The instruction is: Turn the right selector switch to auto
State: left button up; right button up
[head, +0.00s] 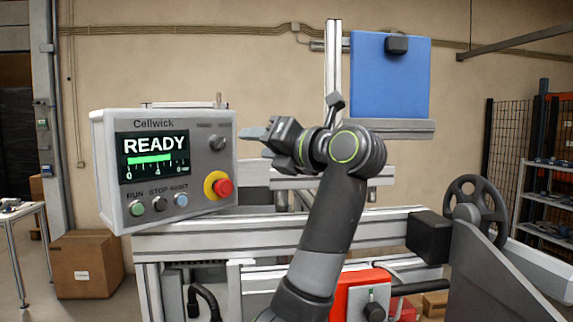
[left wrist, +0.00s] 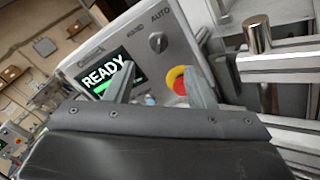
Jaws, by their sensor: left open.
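A grey selector switch (head: 217,143) sits at the upper right of the Cellwick control box (head: 107,170), under two small labels. It is the only selector I make out. In the left wrist view the panel reads AUTO at its upper right, and the small knob (left wrist: 157,43) lies below it; its setting is too small to tell. My left gripper (head: 250,133) is just right of the box, apart from the switch. In the left wrist view its two fingers (left wrist: 160,84) are spread with nothing between them. My right gripper is not seen.
A red emergency stop (head: 224,187) on a yellow collar sits below the switch. The screen (head: 153,156) reads READY, with buttons (head: 159,203) under it. A metal rail (head: 190,240) runs below the box. A blue board (head: 390,75) and black handwheel (head: 474,210) stand right.

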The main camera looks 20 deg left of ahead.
pick_arm(q)
jog(key=b+v, duration=0.1)
jog(key=v, duration=0.5)
jog(key=shift+d+b, duration=0.2)
jog(key=shift+b, duration=0.15)
jog(key=shift+s+a, duration=0.1)
